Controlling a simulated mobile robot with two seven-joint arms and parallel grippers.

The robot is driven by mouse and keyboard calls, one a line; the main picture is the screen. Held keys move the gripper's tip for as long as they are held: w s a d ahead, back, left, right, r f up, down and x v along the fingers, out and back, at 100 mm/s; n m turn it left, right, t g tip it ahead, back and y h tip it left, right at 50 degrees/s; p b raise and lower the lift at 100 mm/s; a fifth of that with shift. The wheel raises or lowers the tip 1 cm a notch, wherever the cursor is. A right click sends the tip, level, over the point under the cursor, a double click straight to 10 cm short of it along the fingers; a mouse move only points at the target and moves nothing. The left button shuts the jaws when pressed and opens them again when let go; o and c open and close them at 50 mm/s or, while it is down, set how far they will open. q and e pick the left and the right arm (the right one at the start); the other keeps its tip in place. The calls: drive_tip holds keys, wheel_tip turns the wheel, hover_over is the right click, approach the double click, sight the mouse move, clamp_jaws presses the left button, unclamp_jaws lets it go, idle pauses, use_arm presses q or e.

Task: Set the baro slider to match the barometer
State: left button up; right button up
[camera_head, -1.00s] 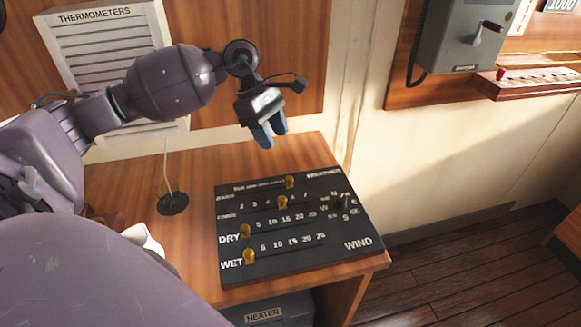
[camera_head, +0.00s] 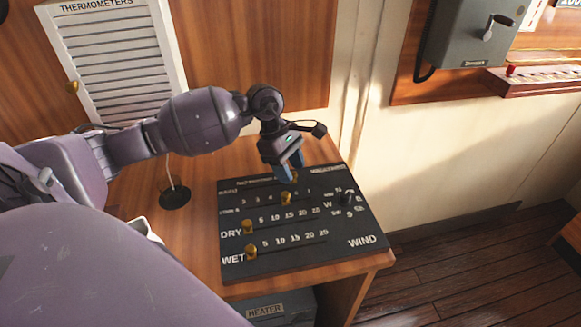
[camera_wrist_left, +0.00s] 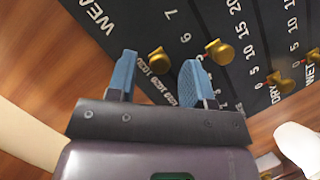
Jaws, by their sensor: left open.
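The black weather panel (camera_head: 240,262) lies on the wooden desk. Its baro slider is the row farthest from me, with a brass knob (camera_head: 295,177) partly hidden by my left gripper (camera_head: 290,172). In the left wrist view, this knob (camera_wrist_left: 159,61) shows between the two blue fingertips, which are apart. My left gripper is open and tilted down at the knob; I cannot tell whether a finger touches it. The baro scale numbers (camera_wrist_left: 157,82) are small and partly covered by the finger. The barometer is not in view. My right gripper is not in view.
Other brass knobs stand close by: the force knob (camera_head: 285,198), the dry knob (camera_head: 248,227) and the wet knob (camera_head: 251,251). A black wind dial (camera_head: 347,198) is at the panel's right. A thin stand (camera_head: 174,197) rises left of the panel.

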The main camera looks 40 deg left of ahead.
use_arm(q)
drive_tip(key=shift+f, duration=0.1)
drive_tip(key=shift+c, duration=0.3)
clamp_jaws()
drive_tip(key=shift+a, duration=0.1)
